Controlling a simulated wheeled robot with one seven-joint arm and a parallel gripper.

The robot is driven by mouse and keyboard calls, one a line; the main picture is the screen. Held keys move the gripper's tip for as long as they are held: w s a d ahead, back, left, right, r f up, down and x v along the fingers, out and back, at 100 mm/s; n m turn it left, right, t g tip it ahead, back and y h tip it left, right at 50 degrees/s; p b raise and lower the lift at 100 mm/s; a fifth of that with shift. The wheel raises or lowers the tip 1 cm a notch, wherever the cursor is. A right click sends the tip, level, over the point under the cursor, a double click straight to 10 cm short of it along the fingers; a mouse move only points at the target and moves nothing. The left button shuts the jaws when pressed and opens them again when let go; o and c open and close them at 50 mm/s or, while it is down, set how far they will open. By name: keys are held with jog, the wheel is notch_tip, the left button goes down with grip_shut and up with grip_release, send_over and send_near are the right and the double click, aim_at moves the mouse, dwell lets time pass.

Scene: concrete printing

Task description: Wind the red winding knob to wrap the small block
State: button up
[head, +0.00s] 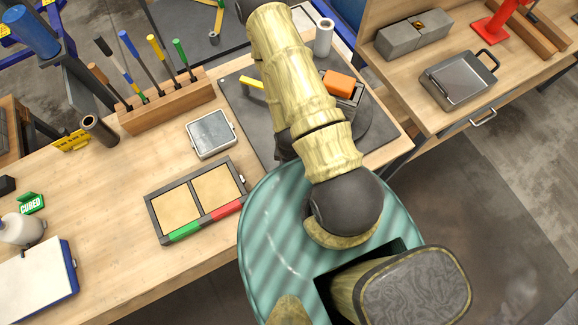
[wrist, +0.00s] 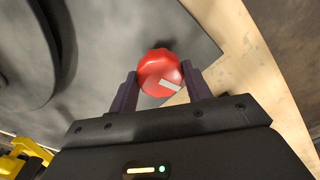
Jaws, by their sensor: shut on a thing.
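The red winding knob (wrist: 160,72) is in the wrist view, round with a pale mark on its face. My gripper (wrist: 160,80) is shut on it, with one dark finger on each side. The turntable's edge also shows in the wrist view (wrist: 85,75). I cannot make out any wrap on the block.
A white roll (head: 323,38) stands behind the block. On the bench are a grey-lidded box (head: 211,134), a two-part tray (head: 152,217) with green and red front strips, and a wooden tool rack (head: 168,107). Another bench (head: 425,105) is at the right.

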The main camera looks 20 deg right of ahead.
jog(key=shift+n, duration=0.3)
jog(key=n, duration=0.4)
jog(key=shift+n, duration=0.4)
jog(key=n, duration=0.5)
jog(key=shift+s, duration=0.1)
jog(key=n, duration=0.5)
